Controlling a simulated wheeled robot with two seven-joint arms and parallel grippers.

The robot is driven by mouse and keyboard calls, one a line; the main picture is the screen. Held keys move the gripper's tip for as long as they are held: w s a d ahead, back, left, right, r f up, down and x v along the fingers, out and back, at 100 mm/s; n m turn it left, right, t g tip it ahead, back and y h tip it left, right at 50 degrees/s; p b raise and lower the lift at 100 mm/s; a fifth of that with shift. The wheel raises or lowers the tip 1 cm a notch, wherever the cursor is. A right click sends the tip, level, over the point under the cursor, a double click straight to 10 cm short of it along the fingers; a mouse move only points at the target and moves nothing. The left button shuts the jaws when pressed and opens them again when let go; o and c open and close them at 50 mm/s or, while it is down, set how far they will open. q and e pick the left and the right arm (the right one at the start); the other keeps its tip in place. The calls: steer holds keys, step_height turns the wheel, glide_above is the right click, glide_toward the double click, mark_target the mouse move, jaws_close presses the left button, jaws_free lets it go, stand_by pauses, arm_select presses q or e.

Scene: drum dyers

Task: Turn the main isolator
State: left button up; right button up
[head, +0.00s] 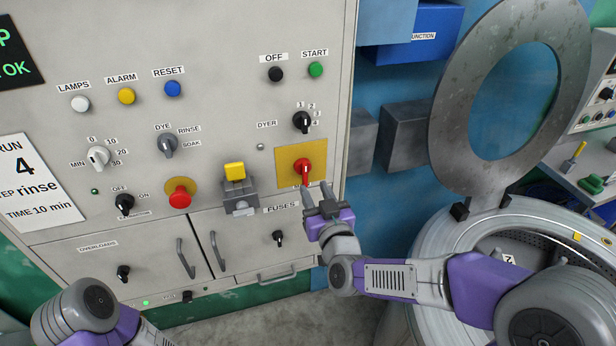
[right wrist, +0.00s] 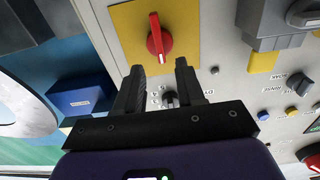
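The main isolator appears as a red rotary knob (head: 303,169) on a yellow plate (head: 287,154) at the right of the grey panel. Its grip bar stands about vertical. The knob also shows in the right wrist view (right wrist: 158,42), past my fingertips. My right gripper (head: 316,189) is open and empty, its two fingers pointing at the panel just below the knob. In the right wrist view its fingers (right wrist: 161,78) stand apart, with the knob beyond them, not between them. I see no contact. My left arm shows at the lower left; its gripper is out of view.
A padlock-like grey switch with a yellow top (head: 235,172) and a red push button (head: 180,196) sit left of the isolator. The fuses door handle (head: 217,252) sticks out below. A large drum machine with a round open lid (head: 450,110) stands at the right.

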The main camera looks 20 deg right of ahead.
mark_target(306, 174)
steer(key=w, duration=0.6)
steer(key=shift+a+f, duration=0.1)
steer(key=shift+a, duration=0.05)
steer(key=shift+c, duration=0.3)
jaws_close()
